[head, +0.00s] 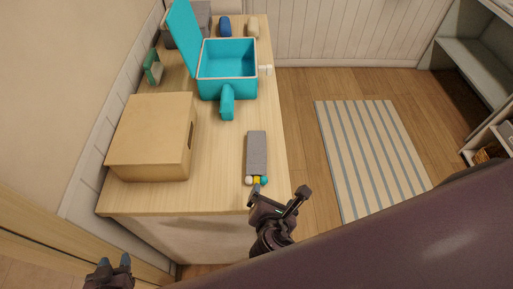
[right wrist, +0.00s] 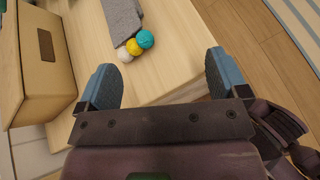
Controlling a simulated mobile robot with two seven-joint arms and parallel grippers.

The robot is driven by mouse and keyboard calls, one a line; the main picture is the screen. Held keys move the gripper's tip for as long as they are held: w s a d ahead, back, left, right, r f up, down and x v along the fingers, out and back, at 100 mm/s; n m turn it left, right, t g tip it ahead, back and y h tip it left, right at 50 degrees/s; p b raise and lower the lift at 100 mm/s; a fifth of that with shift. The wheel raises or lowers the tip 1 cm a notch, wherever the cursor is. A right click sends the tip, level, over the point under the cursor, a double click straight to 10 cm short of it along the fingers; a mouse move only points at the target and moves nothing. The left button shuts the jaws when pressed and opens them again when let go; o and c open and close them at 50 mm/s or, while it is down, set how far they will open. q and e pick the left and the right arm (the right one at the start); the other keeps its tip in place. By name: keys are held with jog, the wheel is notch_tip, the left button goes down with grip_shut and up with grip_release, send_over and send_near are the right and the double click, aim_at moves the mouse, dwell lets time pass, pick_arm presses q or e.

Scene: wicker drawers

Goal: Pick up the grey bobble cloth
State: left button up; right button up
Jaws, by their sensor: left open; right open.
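The grey bobble cloth (head: 256,152) lies as a narrow strip on the wooden counter, near its front right corner. White, yellow and teal bobbles sit at its near end. In the right wrist view the cloth (right wrist: 122,18) is at the top, partly cut off, with its bobbles pointing towards my gripper. My right gripper (head: 278,197) is open and empty, at the counter's near edge just short of the bobbles; its two blue fingers (right wrist: 160,62) are spread wide in the wrist view. My left gripper (head: 114,262) is open and empty at the bottom left, away from the counter.
A light wooden box (head: 150,135) stands left of the cloth, beside the wall. A teal open-lidded box (head: 228,92) is further back, with blue and beige rolled items (head: 224,27) behind it. A striped rug (head: 370,150) lies on the floor to the right. Counter around the cloth is clear.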

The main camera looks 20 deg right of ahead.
aim_at(256, 173)
jog(key=w+n, duration=0.1)
jog(key=n, duration=0.1)
jog(key=w+a+n+t, duration=0.1)
jog(key=w+n, duration=0.1)
jog(key=w+a+n+t, duration=0.1)
jog(key=w, duration=0.1)
jog(key=shift+w+a+f+n, duration=0.1)
jog(key=shift+a+f+n, duration=0.1)
jog(key=shift+f+n, duration=0.2)
jog(key=x, duration=0.5)
jog(key=shift+a+f, duration=0.2)
jog(key=c, duration=1)
